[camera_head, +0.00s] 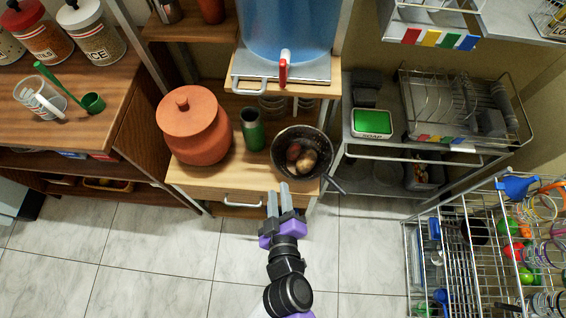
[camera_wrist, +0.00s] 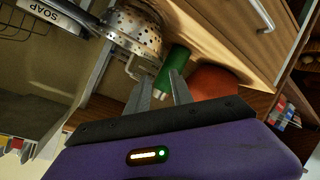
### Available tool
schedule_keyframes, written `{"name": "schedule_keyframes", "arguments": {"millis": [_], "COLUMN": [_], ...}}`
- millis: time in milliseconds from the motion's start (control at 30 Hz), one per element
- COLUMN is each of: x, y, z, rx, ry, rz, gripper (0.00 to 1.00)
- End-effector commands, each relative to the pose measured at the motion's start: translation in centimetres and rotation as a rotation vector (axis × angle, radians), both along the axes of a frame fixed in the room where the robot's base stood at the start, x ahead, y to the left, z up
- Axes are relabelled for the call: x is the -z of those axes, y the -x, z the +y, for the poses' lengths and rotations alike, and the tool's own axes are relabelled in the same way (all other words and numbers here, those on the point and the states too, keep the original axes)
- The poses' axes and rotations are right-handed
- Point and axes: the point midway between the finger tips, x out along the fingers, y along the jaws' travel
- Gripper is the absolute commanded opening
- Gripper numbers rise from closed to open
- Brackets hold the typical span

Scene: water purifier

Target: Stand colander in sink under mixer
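The colander (camera_head: 301,152) is a dark round perforated bowl on the wooden shelf below the water dispenser, with several brown potato-like items in it. Its perforated metal side shows at the top of the wrist view (camera_wrist: 138,30). A handle sticks out toward the lower right. My gripper (camera_head: 278,187) is in front of the shelf, just below and left of the colander, apart from it. Its two fingers (camera_wrist: 158,82) are spread with nothing between them. I cannot clearly make out a sink or mixer in either view.
A terracotta pot (camera_head: 196,128) and a green cup (camera_head: 252,128) stand left of the colander. The water dispenser's red-handled tap (camera_head: 284,68) is above. A grey metal unit (camera_head: 372,165) with soap is on the right. A wire rack (camera_head: 465,245) stands at lower right. The tiled floor is clear.

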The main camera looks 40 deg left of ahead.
Motion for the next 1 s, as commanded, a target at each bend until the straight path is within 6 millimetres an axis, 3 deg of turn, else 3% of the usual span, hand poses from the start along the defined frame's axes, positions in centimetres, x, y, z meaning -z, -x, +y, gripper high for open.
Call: {"name": "schedule_keyframes", "arguments": {"millis": [267,367,467,667,800,1000], "x": [-0.1,0.0,0.2,-1.2,-4.0,-9.9], "y": [0.2,0.2,0.4,2.9,5.8,10.4], "z": [-0.2,-1.3,-4.7,-15.6,-22.2,-29.4], "rx": [0.000,0.014,0.062,0.244,0.391,0.618], "ry": [-0.001,-0.007,-0.033,-0.161,-0.279,-0.460], "rz": [0.001,0.012,0.046,0.148,0.196,0.224], "gripper": [0.28,0.28,0.28,0.28,0.28,0.28]}}
